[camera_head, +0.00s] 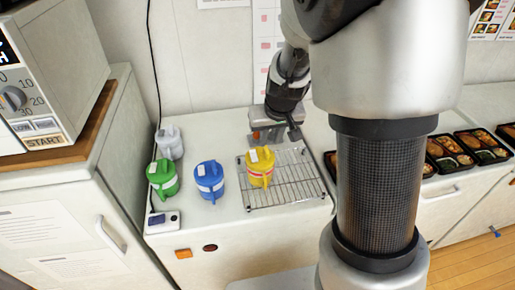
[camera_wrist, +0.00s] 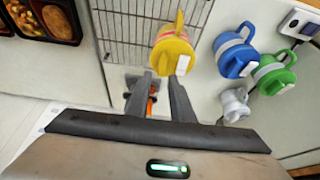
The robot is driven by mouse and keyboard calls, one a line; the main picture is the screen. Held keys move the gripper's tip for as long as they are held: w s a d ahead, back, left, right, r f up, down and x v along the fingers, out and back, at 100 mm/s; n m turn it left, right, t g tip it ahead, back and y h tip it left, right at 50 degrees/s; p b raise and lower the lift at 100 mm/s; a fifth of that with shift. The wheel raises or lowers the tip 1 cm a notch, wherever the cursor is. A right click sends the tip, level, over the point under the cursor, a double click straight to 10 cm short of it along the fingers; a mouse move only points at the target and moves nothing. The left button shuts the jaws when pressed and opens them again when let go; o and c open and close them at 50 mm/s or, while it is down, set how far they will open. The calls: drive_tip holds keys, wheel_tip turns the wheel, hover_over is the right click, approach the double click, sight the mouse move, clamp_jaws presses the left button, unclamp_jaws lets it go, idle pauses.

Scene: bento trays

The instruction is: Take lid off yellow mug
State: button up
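The yellow mug (camera_head: 260,168) stands upright on a wire rack (camera_head: 300,190) on the white counter. Its yellow lid (camera_head: 261,155), with a white tab, is on top. The mug and lid also show in the wrist view (camera_wrist: 173,50), just beyond my fingertips. My gripper (camera_wrist: 160,78) is open, its two fingers apart with nothing held between them. In the head view my gripper (camera_head: 275,134) is behind the mug, near the back of the rack. I cannot tell whether a fingertip touches the lid.
A blue mug (camera_head: 209,181), a green mug (camera_head: 162,178) and a grey-white mug (camera_head: 170,143) stand left of the rack. A small white device (camera_head: 162,221) lies at the front left. Bento trays (camera_head: 465,148) are on the right. The counter in front is clear.

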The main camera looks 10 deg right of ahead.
sight(267, 149)
drive_tip(key=x, duration=0.5)
drive_tip(key=shift+s+a+f, duration=0.15)
drive_tip(key=shift+s+f, duration=0.05)
drive_tip(key=shift+s, duration=0.15)
drive_tip(key=shift+c, duration=0.4)
clamp_jaws()
drive_tip(key=shift+r, duration=0.15)
